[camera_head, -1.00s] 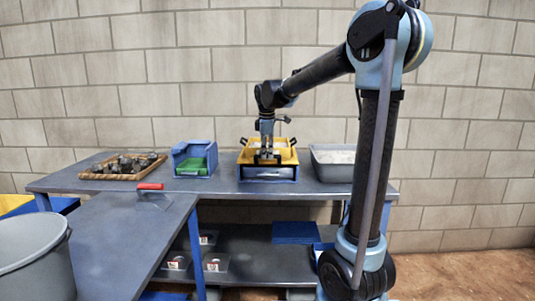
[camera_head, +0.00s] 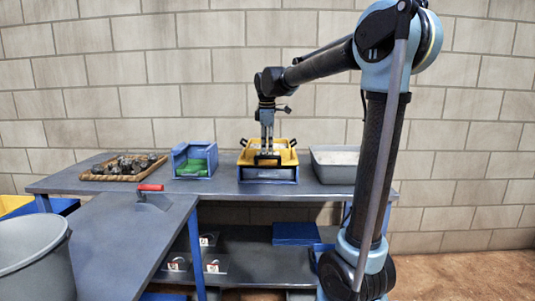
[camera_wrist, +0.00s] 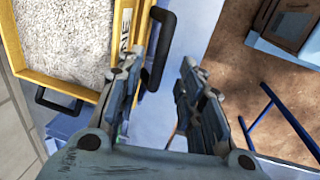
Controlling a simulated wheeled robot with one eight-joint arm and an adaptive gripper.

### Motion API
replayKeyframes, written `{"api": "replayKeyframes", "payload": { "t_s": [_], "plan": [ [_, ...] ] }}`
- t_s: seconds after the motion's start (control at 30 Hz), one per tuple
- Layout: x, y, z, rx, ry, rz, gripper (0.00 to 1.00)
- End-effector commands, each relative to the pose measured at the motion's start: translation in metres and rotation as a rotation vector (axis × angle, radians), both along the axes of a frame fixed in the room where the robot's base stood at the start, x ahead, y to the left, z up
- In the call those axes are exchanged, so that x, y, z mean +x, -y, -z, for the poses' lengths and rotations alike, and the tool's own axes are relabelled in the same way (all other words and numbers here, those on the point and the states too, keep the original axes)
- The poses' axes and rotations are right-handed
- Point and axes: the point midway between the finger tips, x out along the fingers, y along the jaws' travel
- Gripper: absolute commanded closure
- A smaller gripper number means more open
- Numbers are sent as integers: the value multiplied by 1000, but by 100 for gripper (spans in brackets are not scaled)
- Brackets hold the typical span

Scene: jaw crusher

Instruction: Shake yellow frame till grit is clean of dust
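The yellow frame (camera_head: 285,158) holds pale grit and sits on a blue tray (camera_head: 268,175) at the back of the table. In the wrist view, the yellow frame (camera_wrist: 60,84) is at upper left, with the pale grit (camera_wrist: 75,38) inside. One black handle (camera_wrist: 160,48) shows beside my fingers; another (camera_wrist: 58,101) is at the lower left. My gripper (camera_head: 267,150) points down over the front side of the frame. In the wrist view, my gripper (camera_wrist: 160,80) has its fingers apart, with nothing clearly held between them. Whether the fingertips touch the near handle cannot be told.
A blue bin with green contents (camera_head: 193,160) and a wooden tray of dark rocks (camera_head: 123,167) stand left of the frame. A grey bin of pale material (camera_head: 333,166) stands close on the right. A red-handled tool (camera_head: 152,196) lies on the front-left table.

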Motion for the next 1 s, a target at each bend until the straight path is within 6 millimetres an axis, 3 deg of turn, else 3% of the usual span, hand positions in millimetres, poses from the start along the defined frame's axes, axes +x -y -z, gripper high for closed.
{"api": "replayKeyframes", "payload": {
  "t_s": [0.2,0.4,1.0],
  "plan": [
    [-8,0,-40,0,0,0,65],
    [-12,0,-64,0,-1,1,65],
    [-14,0,-73,0,-1,1,65]
  ]
}}
